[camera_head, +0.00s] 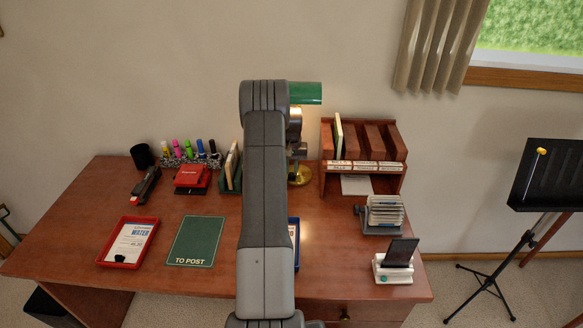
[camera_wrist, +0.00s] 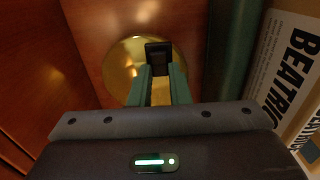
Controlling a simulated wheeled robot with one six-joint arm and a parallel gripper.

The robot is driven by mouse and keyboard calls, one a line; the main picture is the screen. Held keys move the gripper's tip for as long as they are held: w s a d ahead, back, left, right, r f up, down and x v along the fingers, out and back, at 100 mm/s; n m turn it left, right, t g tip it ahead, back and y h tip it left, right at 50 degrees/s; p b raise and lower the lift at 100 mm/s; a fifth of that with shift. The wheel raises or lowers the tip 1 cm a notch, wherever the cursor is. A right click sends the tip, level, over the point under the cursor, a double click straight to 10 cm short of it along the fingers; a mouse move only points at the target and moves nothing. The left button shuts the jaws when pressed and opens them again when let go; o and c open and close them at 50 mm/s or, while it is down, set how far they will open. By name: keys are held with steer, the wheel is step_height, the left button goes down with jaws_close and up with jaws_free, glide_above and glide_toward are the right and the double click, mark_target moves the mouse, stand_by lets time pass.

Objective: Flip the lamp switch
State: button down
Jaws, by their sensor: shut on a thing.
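The desk lamp has a green shade (camera_head: 305,93) and a round brass base (camera_head: 300,176) on the desk, partly behind my arm in the head view. The wall and stem just under the shade look bright. In the wrist view the brass base (camera_wrist: 126,62) lies under my fingers, with a small black switch block (camera_wrist: 158,48) over it. My gripper (camera_wrist: 160,74) is shut on this black switch block, its green fingers at the near end. In the head view, my arm covers much of the lamp's left side.
A green upright holder (camera_wrist: 236,45) and a printed envelope (camera_wrist: 285,60) stand close right of my fingers in the wrist view. A wooden letter rack (camera_head: 364,155) stands right of the lamp. A green mat (camera_head: 196,241) and red tray (camera_head: 128,242) lie left of my arm.

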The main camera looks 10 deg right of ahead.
steer(key=c, duration=1.4)
jaws_free()
steer(key=shift+o, duration=0.2)
